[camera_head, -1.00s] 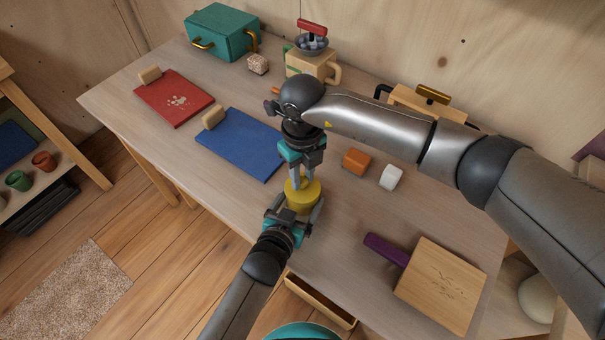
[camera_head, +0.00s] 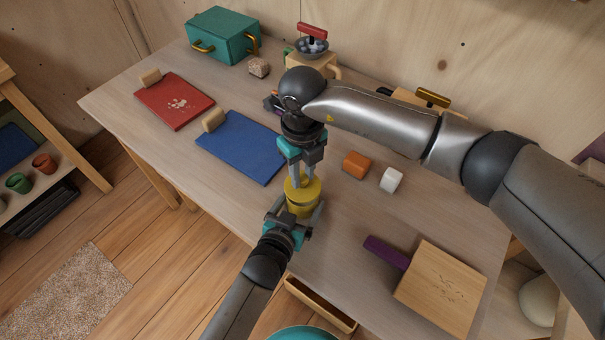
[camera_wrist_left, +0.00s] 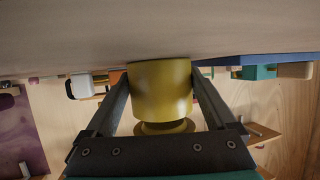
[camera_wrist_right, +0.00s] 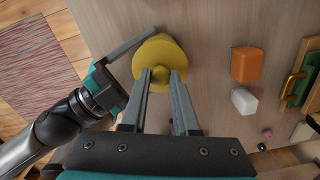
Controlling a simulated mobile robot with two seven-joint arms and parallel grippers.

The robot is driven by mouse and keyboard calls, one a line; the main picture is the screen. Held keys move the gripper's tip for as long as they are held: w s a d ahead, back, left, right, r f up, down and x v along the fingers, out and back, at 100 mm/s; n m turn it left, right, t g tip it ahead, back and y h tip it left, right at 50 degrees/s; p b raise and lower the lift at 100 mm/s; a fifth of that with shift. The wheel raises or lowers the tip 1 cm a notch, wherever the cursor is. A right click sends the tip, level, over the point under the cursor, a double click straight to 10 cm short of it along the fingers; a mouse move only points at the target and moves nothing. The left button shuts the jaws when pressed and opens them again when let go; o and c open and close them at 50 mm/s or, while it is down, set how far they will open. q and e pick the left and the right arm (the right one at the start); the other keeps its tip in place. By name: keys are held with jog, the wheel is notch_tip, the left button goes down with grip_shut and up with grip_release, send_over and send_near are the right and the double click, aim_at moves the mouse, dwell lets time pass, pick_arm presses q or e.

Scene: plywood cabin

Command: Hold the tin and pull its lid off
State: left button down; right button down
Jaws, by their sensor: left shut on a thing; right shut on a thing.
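The yellow tin (camera_head: 301,208) stands upright near the table's front edge. My left gripper (camera_head: 297,212) is shut around its sides, and the left wrist view shows one finger along each side of the tin (camera_wrist_left: 160,90). The tin's yellow lid (camera_head: 311,190) is above the body, with a narrower yellow part between them in the left wrist view. I cannot tell whether that part is still inside the tin.
An orange block (camera_head: 356,165) and a white block (camera_head: 391,180) lie right of the tin. A blue board (camera_head: 240,145) and a red board (camera_head: 174,100) lie to the left. A wooden board with a purple handle (camera_head: 440,288) lies at the front right.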

aim_at(302, 178)
jog(key=shift+r, duration=0.2)
jog(key=shift+r, duration=1.95)
pick_arm(q)
grip_release()
